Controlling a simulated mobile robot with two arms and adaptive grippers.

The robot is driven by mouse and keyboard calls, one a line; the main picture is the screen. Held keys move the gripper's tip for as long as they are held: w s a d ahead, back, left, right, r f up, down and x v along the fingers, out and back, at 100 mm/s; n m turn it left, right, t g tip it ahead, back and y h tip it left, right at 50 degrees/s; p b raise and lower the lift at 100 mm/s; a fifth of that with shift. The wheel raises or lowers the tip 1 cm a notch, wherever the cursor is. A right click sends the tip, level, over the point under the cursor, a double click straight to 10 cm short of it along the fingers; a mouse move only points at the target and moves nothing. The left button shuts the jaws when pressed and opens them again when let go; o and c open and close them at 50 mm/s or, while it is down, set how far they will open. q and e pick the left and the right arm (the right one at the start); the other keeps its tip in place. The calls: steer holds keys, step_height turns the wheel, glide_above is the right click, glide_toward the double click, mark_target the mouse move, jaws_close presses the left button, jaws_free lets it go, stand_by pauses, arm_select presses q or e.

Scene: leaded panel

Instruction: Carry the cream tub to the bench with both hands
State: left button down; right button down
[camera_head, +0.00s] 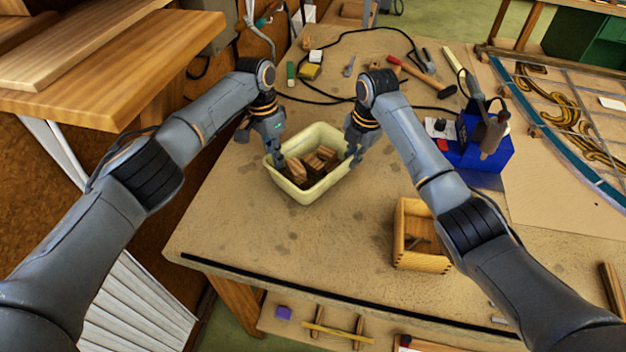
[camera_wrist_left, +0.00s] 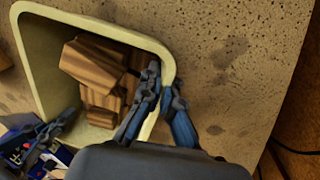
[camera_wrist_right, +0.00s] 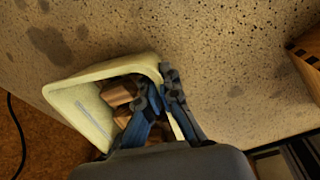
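The cream tub (camera_head: 318,136) is over the near left part of the bench (camera_head: 330,235), with several brown wooden blocks (camera_head: 319,160) inside. I cannot tell whether its base touches the bench top. My left gripper (camera_head: 277,150) is at the tub's left rim; the left wrist view shows its fingers (camera_wrist_left: 164,105) close on both sides of the wall. My right gripper (camera_head: 353,156) is at the right rim; in the right wrist view its fingers (camera_wrist_right: 163,95) also have the wall between them. The fingertips are partly hidden in the head view.
A wooden box (camera_head: 422,262) stands right of the tub, near the bench's front edge. A blue block-like holder (camera_head: 485,150) with a tool, a hammer (camera_head: 425,75) and a black cable (camera_head: 335,45) lie further back. A wooden shelf (camera_head: 110,65) is at the left.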

arm_select(q)
steer(key=c, duration=1.5)
jaws_free()
steer(key=shift+s+a+f, duration=0.1)
arm_select(e)
steer(key=c, duration=1.5)
jaws_free()
steer(key=shift+s+f, duration=0.1)
arm_select(q)
steer(key=shift+r, duration=0.25)
steer(key=r, duration=0.3)
steer(key=w+r, duration=0.1)
steer(key=r, duration=0.3)
steer(key=a+r, duration=0.1)
steer(key=r, duration=0.3)
steer(key=shift+w+a+r, duration=0.1)
steer(key=shift+w, duration=0.05)
arm_select(e)
steer(key=r, duration=0.4)
steer(key=d+r, duration=0.1)
steer(key=r, duration=0.3)
steer(key=s+r, duration=0.1)
steer(key=r, duration=0.2)
steer(key=shift+s+d+r, duration=0.1)
steer(key=shift+d+r, duration=0.05)
steer(key=shift+r, duration=0.25)
